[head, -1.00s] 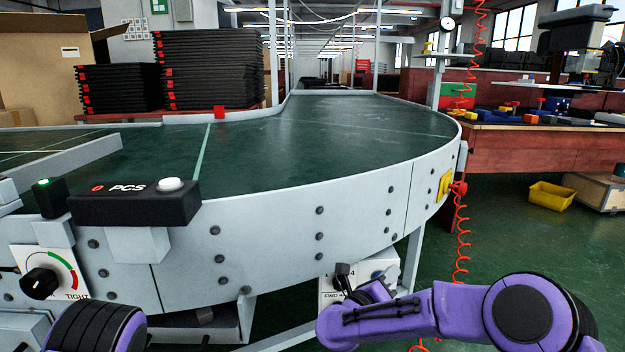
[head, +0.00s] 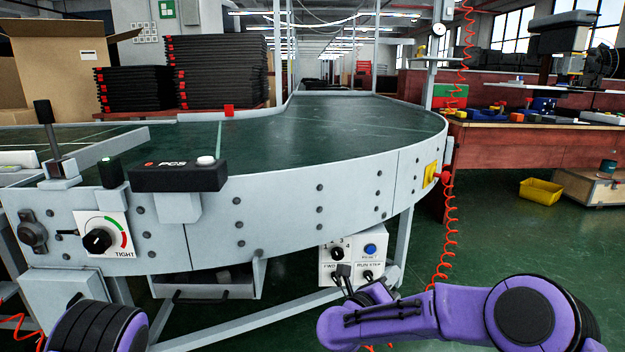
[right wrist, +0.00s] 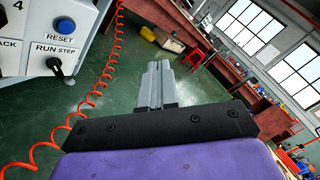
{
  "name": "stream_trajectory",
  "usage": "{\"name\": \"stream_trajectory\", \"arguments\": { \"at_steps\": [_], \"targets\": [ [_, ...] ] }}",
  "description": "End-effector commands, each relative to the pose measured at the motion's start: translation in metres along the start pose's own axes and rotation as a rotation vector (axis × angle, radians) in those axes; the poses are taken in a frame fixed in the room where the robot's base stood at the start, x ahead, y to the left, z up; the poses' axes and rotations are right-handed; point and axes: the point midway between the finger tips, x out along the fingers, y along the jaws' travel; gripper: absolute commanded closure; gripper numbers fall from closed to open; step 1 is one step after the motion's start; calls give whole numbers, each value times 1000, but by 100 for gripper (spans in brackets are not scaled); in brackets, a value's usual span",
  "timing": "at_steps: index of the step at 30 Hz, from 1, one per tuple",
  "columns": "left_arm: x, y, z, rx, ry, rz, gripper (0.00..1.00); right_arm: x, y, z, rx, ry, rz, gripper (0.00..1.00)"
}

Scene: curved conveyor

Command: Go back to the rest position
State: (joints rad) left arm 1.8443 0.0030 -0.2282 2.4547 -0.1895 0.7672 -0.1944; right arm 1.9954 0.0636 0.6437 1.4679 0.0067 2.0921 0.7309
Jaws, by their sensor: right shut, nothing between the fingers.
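My right arm, purple and black, reaches in from the lower right of the head view. Its gripper (head: 343,272) appears small and dark, in front of the lower part of the white control box (head: 327,267) under the conveyor. In the right wrist view the two grey fingers (right wrist: 160,82) are pressed together with nothing between them. They point out over green floor, to the right of the control box (right wrist: 62,58), and are apart from it. Only a purple and black link of my left arm shows at the lower left of the head view; the left gripper is out of sight.
The curved conveyor (head: 300,215) fills the middle, with a black PCS button box (head: 178,176) and a TIGHT dial (head: 97,240) on its side. A coiled red cord (head: 447,225) hangs at its right. Green floor is open at right, before a yellow bin (head: 541,191).

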Motion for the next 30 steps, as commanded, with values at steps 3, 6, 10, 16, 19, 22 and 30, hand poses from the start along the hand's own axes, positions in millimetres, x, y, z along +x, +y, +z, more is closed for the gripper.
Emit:
{"name": "stream_trajectory", "arguments": {
  "at_steps": [3, 6, 10, 16, 19, 22, 30],
  "targets": [
    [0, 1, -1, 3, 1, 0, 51, -3, 8, -11, -68, -18, 25, 100],
    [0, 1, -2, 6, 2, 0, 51, -7, 18, -25, -156, -41, 58, 100],
    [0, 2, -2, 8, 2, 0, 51, -15, 32, -46, -282, -77, 108, 100],
    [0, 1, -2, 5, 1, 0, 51, -36, 62, -94, -549, -156, 224, 100],
    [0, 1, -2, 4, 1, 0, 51, -52, 77, -129, -724, -208, 305, 100],
    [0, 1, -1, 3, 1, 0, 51, -72, 90, -174, -925, -269, 406, 100],
    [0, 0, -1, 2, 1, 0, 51, -164, 78, -358, -1614, -508, 848, 100]
  ]
}}
